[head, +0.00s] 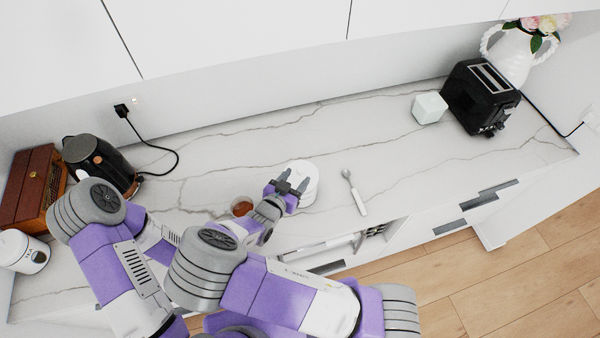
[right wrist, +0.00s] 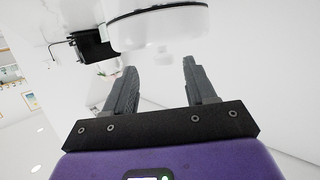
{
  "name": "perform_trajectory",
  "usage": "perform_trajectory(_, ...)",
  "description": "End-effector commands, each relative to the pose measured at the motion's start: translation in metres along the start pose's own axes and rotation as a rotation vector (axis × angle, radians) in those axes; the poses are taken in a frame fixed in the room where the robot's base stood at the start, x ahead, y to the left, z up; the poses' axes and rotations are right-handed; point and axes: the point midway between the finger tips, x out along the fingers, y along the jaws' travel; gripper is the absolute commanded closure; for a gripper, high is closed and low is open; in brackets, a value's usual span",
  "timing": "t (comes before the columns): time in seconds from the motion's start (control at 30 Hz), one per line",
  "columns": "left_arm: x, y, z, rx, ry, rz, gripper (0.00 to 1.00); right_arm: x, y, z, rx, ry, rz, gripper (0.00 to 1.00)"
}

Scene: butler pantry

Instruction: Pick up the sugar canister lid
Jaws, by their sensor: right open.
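The white sugar canister stands on the marble counter in the middle of the head view, with its pale round lid (head: 301,169) on top. In the right wrist view the lid (right wrist: 160,32) shows at the top, with a dark ring along its edge and a small white knob (right wrist: 165,57). My right gripper (head: 293,182) is at the canister's near left side, over its top. Its two grey fingers (right wrist: 160,68) are spread, and the knob shows between them, apart from both. I cannot tell the exact height. My left gripper does not show.
A spoon (head: 355,192) lies right of the canister. A small bowl with brown contents (head: 242,206) is beside my right wrist.

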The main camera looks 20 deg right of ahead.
Motion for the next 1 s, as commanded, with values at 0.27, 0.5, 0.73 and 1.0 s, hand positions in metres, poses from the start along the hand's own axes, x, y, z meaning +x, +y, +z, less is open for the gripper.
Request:
perform_trajectory(0.27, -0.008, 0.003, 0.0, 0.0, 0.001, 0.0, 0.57, 0.04, -0.004, -0.005, 0.0, 0.001, 0.001, 0.44)
perform_trajectory(0.5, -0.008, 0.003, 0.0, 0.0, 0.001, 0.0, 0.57, 0.046, -0.005, -0.005, 0.001, 0.0, -0.001, 0.44)
perform_trajectory(0.73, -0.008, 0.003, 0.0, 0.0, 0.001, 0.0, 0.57, 0.046, -0.005, -0.004, 0.001, 0.0, -0.002, 0.67)
perform_trajectory(1.0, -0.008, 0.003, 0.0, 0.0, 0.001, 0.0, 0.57, 0.046, -0.005, -0.005, 0.001, 0.0, -0.002, 1.0)
